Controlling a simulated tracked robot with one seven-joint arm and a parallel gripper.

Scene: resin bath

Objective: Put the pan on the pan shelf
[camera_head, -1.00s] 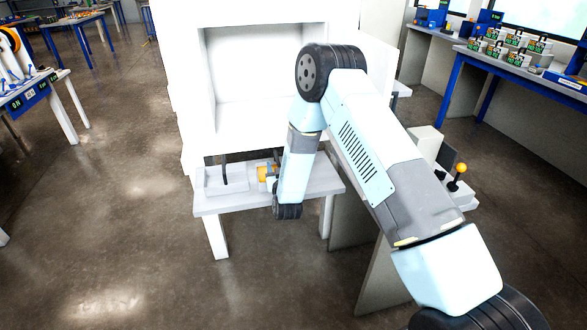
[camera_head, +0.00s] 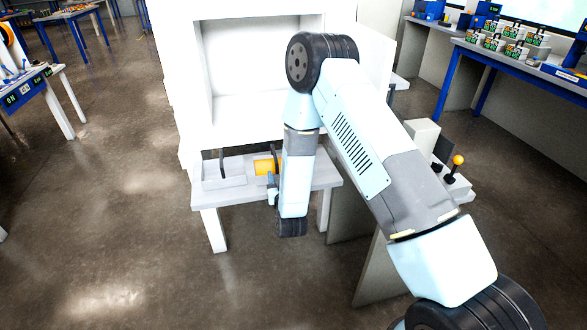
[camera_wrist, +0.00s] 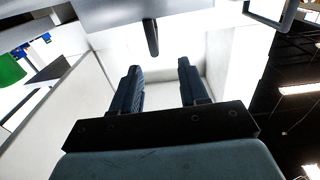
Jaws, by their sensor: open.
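The pan appears to be the shallow pale tray (camera_head: 224,178) with a dark upright handle, resting on a low white bench (camera_head: 210,199) below a large white cabinet. My arm comes in from the right, and its wrist hangs just right of the pan, over the bench's front edge. In the wrist view my gripper (camera_wrist: 158,72) is open, with two dark fingers apart and nothing between them. A dark rod (camera_wrist: 151,38), seemingly the pan's handle, shows beyond the fingertips. I cannot tell which surface is the pan shelf.
The white cabinet (camera_head: 182,85) has an open recess, partly behind my arm. A panel with a yellow-knobbed lever (camera_head: 457,161) stands right. Blue-legged tables (camera_head: 460,85) are farther off.

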